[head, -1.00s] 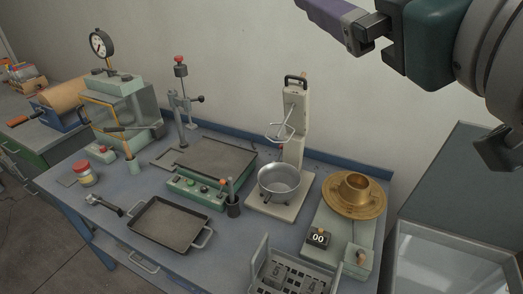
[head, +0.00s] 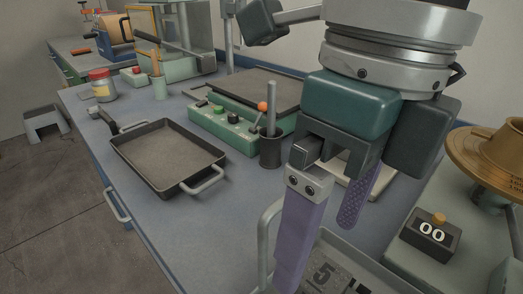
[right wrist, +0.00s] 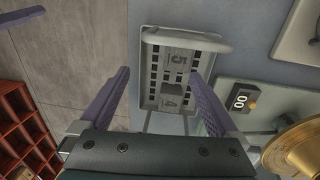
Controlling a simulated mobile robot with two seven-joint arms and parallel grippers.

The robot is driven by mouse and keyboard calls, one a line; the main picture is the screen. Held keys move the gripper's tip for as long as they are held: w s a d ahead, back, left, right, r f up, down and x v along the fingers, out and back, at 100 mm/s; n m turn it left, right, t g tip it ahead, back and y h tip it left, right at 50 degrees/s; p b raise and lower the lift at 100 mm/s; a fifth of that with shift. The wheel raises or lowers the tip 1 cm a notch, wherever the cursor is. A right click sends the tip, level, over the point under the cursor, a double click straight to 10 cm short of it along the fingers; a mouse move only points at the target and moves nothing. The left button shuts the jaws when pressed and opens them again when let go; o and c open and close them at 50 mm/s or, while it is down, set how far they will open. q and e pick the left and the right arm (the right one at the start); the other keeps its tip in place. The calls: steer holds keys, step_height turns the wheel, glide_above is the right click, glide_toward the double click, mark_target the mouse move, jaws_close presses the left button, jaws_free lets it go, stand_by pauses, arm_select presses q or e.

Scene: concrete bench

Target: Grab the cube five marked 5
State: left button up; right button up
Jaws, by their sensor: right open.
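A grey cube marked 5 (head: 325,275) shows at the bottom edge of the head view, partly cut off. In the right wrist view the cube marked 5 (right wrist: 174,59) lies in the far part of a light slotted rack (right wrist: 150,35). A similar cube marked 4 (right wrist: 171,101) lies in its near part. My right gripper (head: 320,248) is open and empty, its purple fingers pointing down over the rack; the fingers also flank the rack in the right wrist view (right wrist: 158,75). A purple piece at that view's top left corner looks like a finger of my left gripper (right wrist: 12,14).
A black pan (head: 165,155), a green hotplate (head: 235,125) and a dark cup with a rod (head: 270,150) stand left of my right gripper. A counter reading 00 (head: 432,235) and a brass dish (head: 490,165) stand to the right.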

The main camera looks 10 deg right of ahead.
mark_target(323, 276)
steer(key=shift+w+d+f+h, duration=0.3)
steer(key=shift+w+d+f, duration=0.2)
steer(key=shift+d, duration=0.15)
steer(key=shift+w+d+f+h, duration=0.3)
steer(key=shift+w+d+f, duration=0.2)
steer(key=shift+d, duration=0.1)
steer(key=f, duration=0.2)
steer(key=shift+s+a+f, duration=0.15)
steer(key=shift+s+f, duration=0.15)
steer(key=f, duration=0.6)
steer(key=shift+a+f+b, duration=0.15)
steer(key=shift+a+b, duration=0.05)
steer(key=shift+b, duration=0.1)
jaws_close()
